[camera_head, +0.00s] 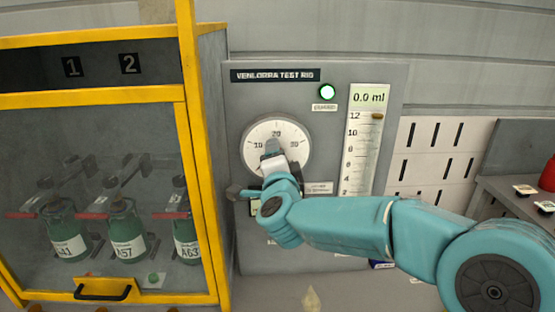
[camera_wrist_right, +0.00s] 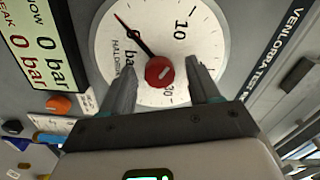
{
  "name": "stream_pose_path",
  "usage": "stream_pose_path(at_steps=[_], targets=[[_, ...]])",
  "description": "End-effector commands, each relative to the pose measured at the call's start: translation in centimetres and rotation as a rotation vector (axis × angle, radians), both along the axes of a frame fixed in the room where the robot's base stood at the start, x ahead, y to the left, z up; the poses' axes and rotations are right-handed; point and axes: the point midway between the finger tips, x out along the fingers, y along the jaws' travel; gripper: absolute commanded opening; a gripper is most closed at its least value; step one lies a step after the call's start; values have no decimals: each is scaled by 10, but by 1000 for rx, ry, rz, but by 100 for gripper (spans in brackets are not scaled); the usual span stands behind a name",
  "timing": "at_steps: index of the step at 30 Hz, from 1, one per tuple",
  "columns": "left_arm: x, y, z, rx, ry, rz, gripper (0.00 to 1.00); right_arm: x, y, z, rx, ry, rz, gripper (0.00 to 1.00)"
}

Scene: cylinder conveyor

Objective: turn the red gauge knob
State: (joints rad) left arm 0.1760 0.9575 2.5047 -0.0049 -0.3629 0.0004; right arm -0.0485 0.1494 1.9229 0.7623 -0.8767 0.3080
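The red gauge knob (camera_wrist_right: 160,71) sits on the white dial of the round gauge (camera_wrist_right: 116,70). In the right wrist view a dark needle runs from near the knob toward the dial's rim. My right gripper (camera_wrist_right: 161,78) is open, with one finger on each side of the knob and visible gaps between. Whether the fingertips are level with the knob in depth is unclear. In the head view the right gripper (camera_head: 272,152) covers the lower middle of the gauge (camera_head: 294,133) and hides the knob. My left gripper is not in view.
A yellow-framed cabinet (camera_head: 188,75) with green bottles stands left of the test rig panel (camera_head: 236,100). The wrist view shows a display (camera_wrist_right: 30,45) reading 0 bar and an orange knob (camera_wrist_right: 58,104).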

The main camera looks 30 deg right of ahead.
Motion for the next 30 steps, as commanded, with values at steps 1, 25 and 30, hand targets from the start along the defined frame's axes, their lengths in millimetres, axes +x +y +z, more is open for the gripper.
stream_pose_path(at_steps=[1, 25, 30], targets=[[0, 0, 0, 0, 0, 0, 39, 0, 0, 0, 0, 0, 0, 60], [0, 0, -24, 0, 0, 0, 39, -105, 66, 0, 2, -4, 6, 60], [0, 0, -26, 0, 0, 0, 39, -129, 80, 0, 2, -2, 3, 60]])
